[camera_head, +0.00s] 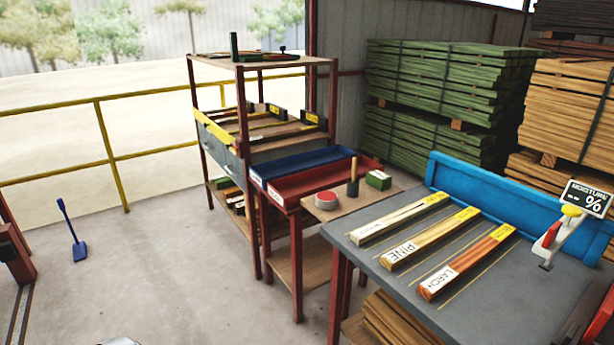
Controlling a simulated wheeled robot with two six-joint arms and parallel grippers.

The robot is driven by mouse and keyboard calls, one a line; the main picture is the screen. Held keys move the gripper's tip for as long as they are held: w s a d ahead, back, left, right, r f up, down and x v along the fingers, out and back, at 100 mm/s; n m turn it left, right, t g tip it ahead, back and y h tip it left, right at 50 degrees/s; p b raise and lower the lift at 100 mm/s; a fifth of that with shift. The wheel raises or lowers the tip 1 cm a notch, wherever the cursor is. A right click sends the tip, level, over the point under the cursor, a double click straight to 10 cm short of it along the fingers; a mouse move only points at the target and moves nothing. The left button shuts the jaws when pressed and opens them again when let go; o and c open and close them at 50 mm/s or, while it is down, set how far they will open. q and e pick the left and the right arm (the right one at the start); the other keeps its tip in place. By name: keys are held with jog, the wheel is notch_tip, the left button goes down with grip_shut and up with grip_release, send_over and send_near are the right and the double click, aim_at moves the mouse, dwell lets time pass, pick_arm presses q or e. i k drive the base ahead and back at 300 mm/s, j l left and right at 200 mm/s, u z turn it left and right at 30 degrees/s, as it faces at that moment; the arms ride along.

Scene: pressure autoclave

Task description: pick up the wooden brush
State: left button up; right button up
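A small upright item with a yellow-tan wooden handle and a dark lower part (353,178) stands on the small wooden side table (335,212). It looks like the wooden brush, but it is too small to tell whether the dark part is bristles or a holder. It stands between a round tin with a red lid (326,200) on its left and a green block (378,180) on its right.
A grey table (470,295) with labelled wood samples and a moisture meter (573,212) is at the right. Blue and red trays (315,185) lie behind the brush. A shelf rack (191,130) stands behind left. Floor (170,270) at left is clear around a blue shovel-like tool (79,252).

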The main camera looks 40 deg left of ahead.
aim_at(354, 165)
jog(key=u, duration=1.1)
